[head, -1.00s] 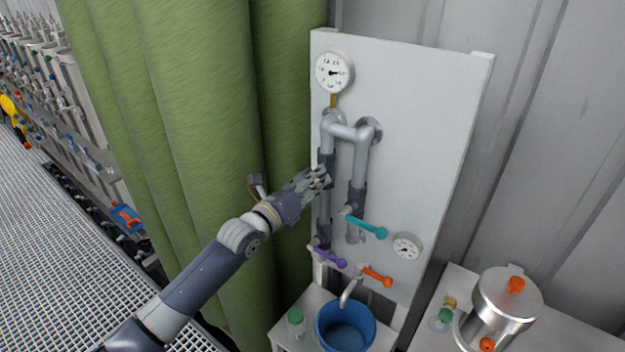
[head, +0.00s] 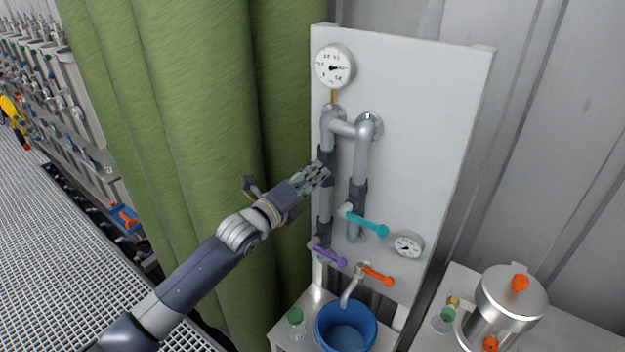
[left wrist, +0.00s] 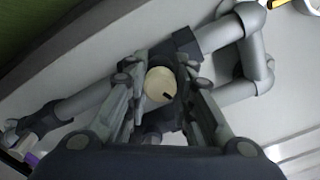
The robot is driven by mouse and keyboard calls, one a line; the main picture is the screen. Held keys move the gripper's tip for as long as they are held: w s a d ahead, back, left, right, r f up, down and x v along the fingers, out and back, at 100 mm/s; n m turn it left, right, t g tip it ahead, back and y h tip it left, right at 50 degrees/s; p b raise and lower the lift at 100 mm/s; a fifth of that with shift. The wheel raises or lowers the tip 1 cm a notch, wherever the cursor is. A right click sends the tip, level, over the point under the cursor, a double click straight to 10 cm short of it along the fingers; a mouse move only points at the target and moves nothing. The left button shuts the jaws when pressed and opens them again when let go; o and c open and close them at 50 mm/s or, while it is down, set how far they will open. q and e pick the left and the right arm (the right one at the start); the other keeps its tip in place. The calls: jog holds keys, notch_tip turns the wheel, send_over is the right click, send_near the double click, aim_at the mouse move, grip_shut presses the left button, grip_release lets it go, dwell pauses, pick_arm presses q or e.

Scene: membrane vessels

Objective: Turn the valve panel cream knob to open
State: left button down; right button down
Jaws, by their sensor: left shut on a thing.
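The white valve panel (head: 430,120) stands upright and carries grey pipes. My left gripper (head: 322,173) is at the dark valve body on the panel's left pipe. In the left wrist view the cream knob (left wrist: 161,84) is a round disc with a dark mark pointing to the lower right. It sits between the two fingers of my left gripper (left wrist: 162,100), which are shut on it. In the head view the fingers hide the knob. My right gripper is not in view.
A teal lever (head: 367,222), a purple lever (head: 330,256) and an orange lever (head: 376,274) are lower on the panel. A blue bucket (head: 322,325) stands below. A green curtain (head: 200,120) hangs close on the left. A steel vessel (head: 508,305) stands at right.

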pick_arm(q)
jog(key=n, duration=0.3)
jog(key=shift+f+n, duration=0.1)
jog(key=shift+n, duration=0.2)
jog(key=n, duration=0.3)
jog(key=shift+n, duration=0.3)
jog(key=n, duration=0.3)
jog(key=shift+n, duration=0.4)
jog(key=n, duration=1.2)
jog(key=shift+n, duration=0.3)
jog(key=n, duration=0.3)
jog(key=shift+n, duration=2.1)
